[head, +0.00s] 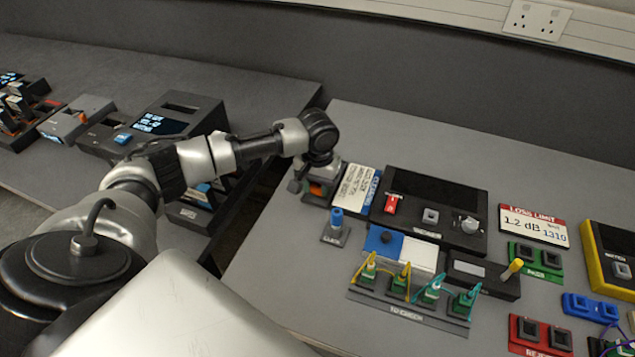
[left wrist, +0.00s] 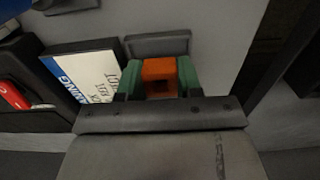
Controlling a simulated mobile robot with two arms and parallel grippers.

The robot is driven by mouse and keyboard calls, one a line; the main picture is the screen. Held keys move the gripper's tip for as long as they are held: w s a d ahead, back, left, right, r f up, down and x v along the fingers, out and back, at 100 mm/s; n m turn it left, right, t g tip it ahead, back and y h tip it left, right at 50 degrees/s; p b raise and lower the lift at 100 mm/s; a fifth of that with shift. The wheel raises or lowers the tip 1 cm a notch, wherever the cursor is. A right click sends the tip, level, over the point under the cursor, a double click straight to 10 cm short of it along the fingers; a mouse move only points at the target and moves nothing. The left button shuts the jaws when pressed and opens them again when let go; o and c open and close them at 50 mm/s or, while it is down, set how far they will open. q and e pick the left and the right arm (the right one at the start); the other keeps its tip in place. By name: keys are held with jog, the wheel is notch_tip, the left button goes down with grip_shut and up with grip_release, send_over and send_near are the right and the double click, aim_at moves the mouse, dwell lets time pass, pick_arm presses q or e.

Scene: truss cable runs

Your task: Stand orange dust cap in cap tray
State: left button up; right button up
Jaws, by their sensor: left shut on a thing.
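The orange dust cap (left wrist: 160,69) sits between the two green fingertips of my left gripper (left wrist: 159,80) in the left wrist view. The gripper is shut on it. In the head view my left gripper (head: 316,184) points down at the left edge of the right-hand bench, with a bit of the orange cap (head: 317,189) showing. A grey, low-rimmed holder (left wrist: 158,44) lies just beyond the cap in the left wrist view; it looks like the cap tray, but I cannot read a label. Whether the cap touches anything below is hidden. My right gripper is not in view.
A white and blue printed card (left wrist: 87,77) lies beside the gripper. A blue-topped cleaner (head: 336,218) stands in front of it. A black device (head: 432,210) and a green connector row (head: 410,302) lie to the right. A gap separates the two benches.

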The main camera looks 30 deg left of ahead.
aim_at(318, 186)
pick_arm(q)
jog(key=shift+f, duration=0.35)
jog(key=o, duration=0.9)
jog(key=shift+r+b, duration=0.4)
jog(key=shift+r, duration=0.2)
notch_tip(318, 186, up, 12)
